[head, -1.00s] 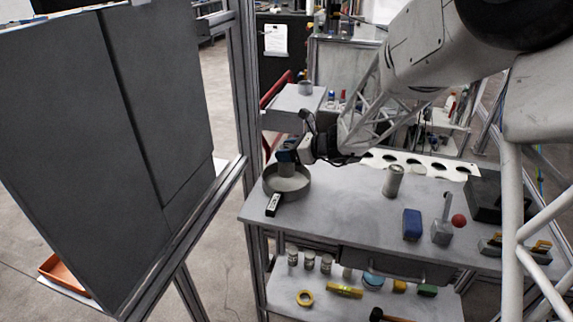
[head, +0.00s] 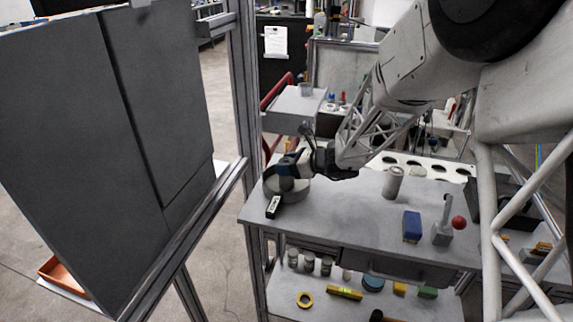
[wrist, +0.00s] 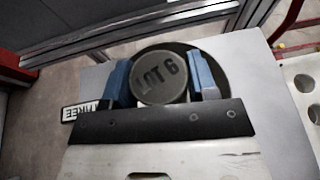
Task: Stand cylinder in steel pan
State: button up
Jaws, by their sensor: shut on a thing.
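The cylinder (wrist: 160,78), a grey round piece marked "LOT 6" on its top face, sits between the blue fingers in the wrist view. My gripper (wrist: 160,82) is shut on its sides. The round steel pan (head: 302,190) stands at the left end of the bench, and its dark inside (wrist: 213,65) shows behind the cylinder. In the head view my gripper (head: 287,178) is low over the pan and hides most of the cylinder. I cannot tell whether the cylinder's base touches the pan floor.
A label block (head: 273,207) reading "THREE" lies just in front of the pan. A pale can (head: 393,183), a blue block (head: 412,226) and a grey piece with a red ball (head: 443,232) stand further right. The bench middle is clear. A dark panel (head: 100,160) stands left.

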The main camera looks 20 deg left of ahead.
jog(key=o, duration=1.2)
jog(key=shift+f, duration=0.15)
jog(key=shift+r, duration=0.2)
jog(key=v, duration=1.2)
jog(key=shift+d+r, duration=0.1)
jog(key=s+d+r+n+h, duration=0.3)
jog(key=s+d+n, duration=0.3)
jog(key=s+d, duration=0.3)
jog(key=s+d+r+n+h, duration=0.3)
jog(key=s+d+n+h, duration=0.3)
jog(key=s+d, duration=0.4)
jog(key=s+d+r+n+t+h, duration=0.1)
jog(key=s+d+r+n+h, duration=0.3)
jog(key=s+d, duration=0.6)
jog(key=s+n+h, duration=0.1)
jog(key=s+n, duration=0.1)
jog(key=s, duration=0.5)
jog(key=shift+s+n, duration=0.2)
jog(key=shift+n, duration=0.2)
